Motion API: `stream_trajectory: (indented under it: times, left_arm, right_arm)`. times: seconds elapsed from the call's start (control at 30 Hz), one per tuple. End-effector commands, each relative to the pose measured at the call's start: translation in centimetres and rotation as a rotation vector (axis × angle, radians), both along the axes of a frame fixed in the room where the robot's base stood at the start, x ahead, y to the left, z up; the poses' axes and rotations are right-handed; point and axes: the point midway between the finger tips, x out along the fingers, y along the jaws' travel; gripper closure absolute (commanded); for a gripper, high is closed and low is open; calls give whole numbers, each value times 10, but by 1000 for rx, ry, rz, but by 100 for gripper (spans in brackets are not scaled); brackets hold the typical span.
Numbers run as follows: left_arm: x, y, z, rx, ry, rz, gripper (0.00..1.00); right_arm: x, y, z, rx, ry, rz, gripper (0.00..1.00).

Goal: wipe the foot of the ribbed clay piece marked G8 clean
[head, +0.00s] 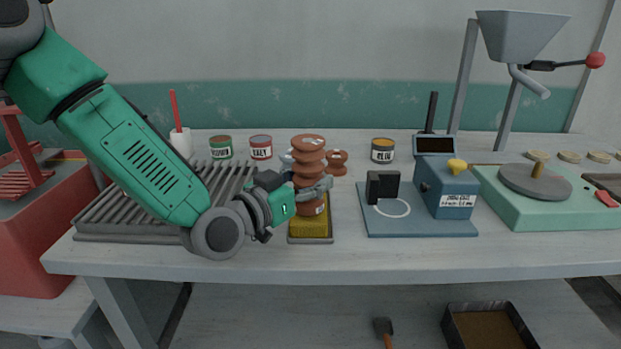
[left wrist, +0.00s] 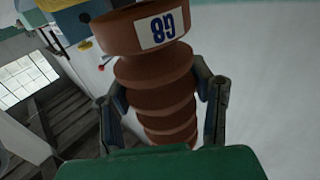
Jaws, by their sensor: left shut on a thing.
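The ribbed clay piece marked G8 (head: 309,157) is reddish brown and stands upright in the head view. My left gripper (head: 306,190) is shut on its lower part. A yellow sponge (head: 310,224) lies in a shallow dark tray (head: 311,241) directly below the piece. I cannot tell whether the foot touches the sponge. My right gripper is not in view.
A slatted grey rack (head: 135,239) lies left of the sponge tray, under my left arm. A blue device (head: 447,189) on a blue base (head: 380,228) stands to the right. Another brown ribbed piece (head: 337,163) and labelled cans (head: 261,147) stand behind. The table's front strip is clear.

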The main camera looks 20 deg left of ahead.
Motion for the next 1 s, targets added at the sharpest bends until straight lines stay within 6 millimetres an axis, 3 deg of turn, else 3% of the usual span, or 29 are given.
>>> stream_trajectory:
  times: [1.0]
  left_arm:
    - [0,0,-8,-1,-4,0,100]
  right_arm:
    - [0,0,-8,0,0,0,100]
